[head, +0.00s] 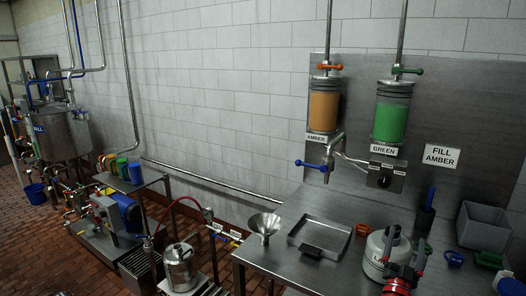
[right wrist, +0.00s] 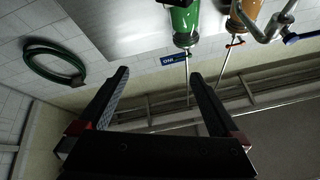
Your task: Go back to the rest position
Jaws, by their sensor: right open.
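My right gripper (head: 406,250) is at the lower right of the head view, over the steel bench and in front of a pale labelled canister (head: 376,256). In the right wrist view its two dark fingers (right wrist: 158,75) stand wide apart with nothing between them. The amber cylinder (head: 323,108) and green cylinder (head: 390,118) hang on the wall panel, apart from the gripper. They also show at the top of the wrist view, the green one (right wrist: 186,22) left of the amber one (right wrist: 243,14). My left gripper is not in view.
The steel bench (head: 275,262) holds a funnel (head: 264,226), a shallow tray (head: 296,236) and a grey bin (head: 483,228). A blue-handled tap (head: 312,165) sticks out above it. A sign (head: 441,156) reads FILL AMBER. Pipes and a steel tank (head: 62,135) stand at left.

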